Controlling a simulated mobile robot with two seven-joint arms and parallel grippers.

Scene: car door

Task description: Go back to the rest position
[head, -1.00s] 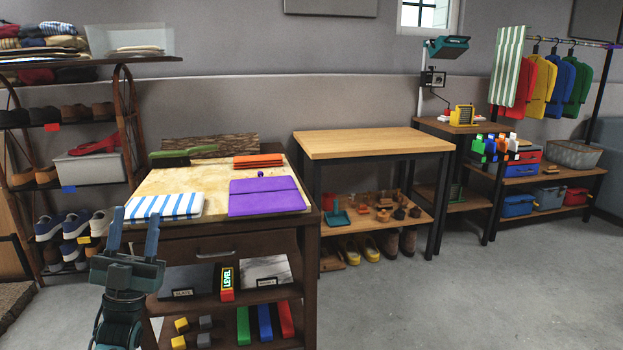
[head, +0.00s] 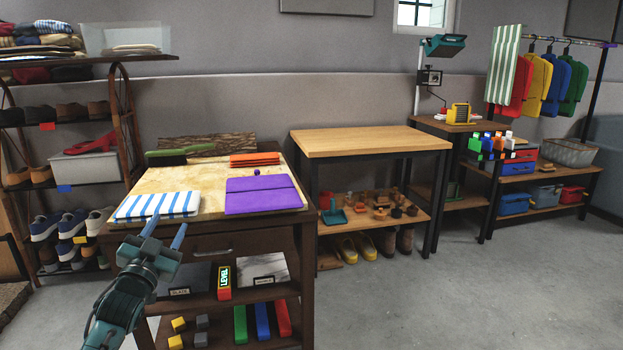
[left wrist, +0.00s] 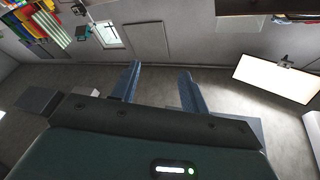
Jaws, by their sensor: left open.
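My left gripper (head: 165,233) is raised in front of the wooden workbench at the lower left, its two blue fingers spread apart and empty. In the left wrist view the open fingers (left wrist: 158,90) point toward the walls and ceiling area with nothing between them. In the head view the gripper overlaps the front of the bench below the blue-striped cloth (head: 158,205); I cannot tell the exact gap. My right gripper does not show.
The workbench also bears a purple folder (head: 262,195), orange cloths (head: 255,159) and a green brush (head: 180,151). A shoe rack (head: 60,185) stands at left. A bare-topped wooden table (head: 370,142) stands in the middle. The grey floor (head: 450,300) at right is clear.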

